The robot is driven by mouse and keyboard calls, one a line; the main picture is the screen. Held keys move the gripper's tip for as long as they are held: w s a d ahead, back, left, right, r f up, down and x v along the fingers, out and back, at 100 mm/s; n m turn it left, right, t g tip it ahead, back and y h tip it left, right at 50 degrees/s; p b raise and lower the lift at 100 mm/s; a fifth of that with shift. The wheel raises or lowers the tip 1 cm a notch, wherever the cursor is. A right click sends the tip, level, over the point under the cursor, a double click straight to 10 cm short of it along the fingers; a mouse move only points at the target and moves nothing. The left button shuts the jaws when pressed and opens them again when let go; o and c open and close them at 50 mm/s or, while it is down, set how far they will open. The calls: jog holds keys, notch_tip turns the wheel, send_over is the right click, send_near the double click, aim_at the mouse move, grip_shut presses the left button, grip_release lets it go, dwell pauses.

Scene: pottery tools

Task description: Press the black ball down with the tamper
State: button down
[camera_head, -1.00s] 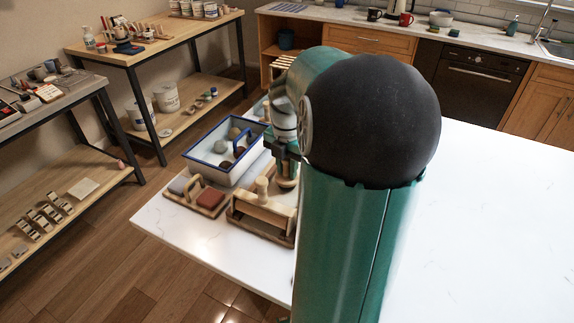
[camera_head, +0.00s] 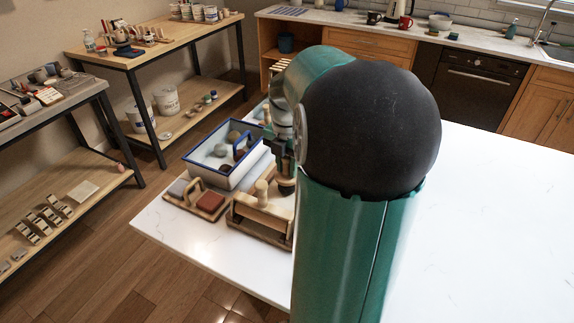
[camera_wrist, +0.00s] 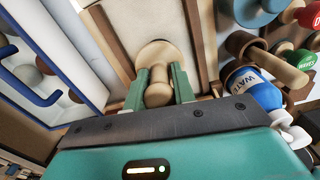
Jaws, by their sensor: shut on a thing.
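In the wrist view my gripper (camera_wrist: 159,92) is shut on the wooden tamper (camera_wrist: 157,56), its round knob between the green fingers and its pale disc beyond them. The tamper is over a cream surface inside a wooden-edged tray (camera_wrist: 205,45). In the head view my gripper (camera_head: 285,168) is beside the blue-rimmed basin, mostly hidden by my own arm. A dark shape (camera_head: 286,188) shows beneath it; I cannot tell whether this is the black ball. The wrist view shows no clear black ball under the tamper, whose disc may hide it.
The white basin (camera_head: 211,172) with a blue rim holds several balls, left of the gripper. A wooden tray with a knobbed tool (camera_head: 262,205) and a small tray (camera_head: 185,206) stand nearer. A blue water bottle (camera_wrist: 262,92) is at the right. The right-hand tabletop (camera_head: 480,230) is clear.

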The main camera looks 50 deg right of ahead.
jog(key=shift+r, duration=0.1)
jog(key=shift+r, duration=2.45)
jog(key=shift+a, duration=0.1)
